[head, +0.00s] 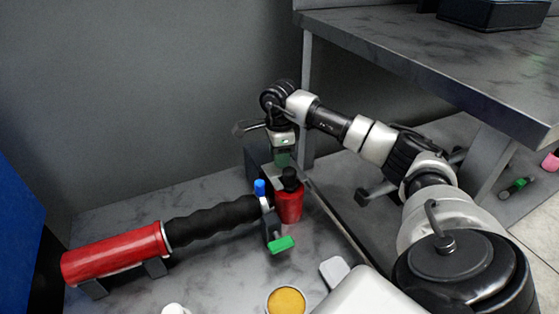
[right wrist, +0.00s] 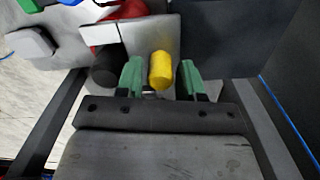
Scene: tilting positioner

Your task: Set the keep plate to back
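In the right wrist view, a yellow knob (right wrist: 160,70) stands between the green fingertips of my right gripper (right wrist: 162,80). Narrow gaps show on both sides of it, so the gripper looks open around it and not closed on it. A light grey plate (right wrist: 158,32) shows behind the knob; I cannot tell surely whether it is the keep plate. In the head view, my right gripper (head: 283,158) points down by a dark block (head: 256,158) near the back wall. The knob is hidden there. My left gripper is not in view.
A red bottle (head: 289,205) with a black cap stands close in front of my right gripper. A red and black tool (head: 115,252) with blue and green knobs lies to the left. A yellow-filled cup (head: 286,301) is at the front. A higher table (head: 440,62) is at right.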

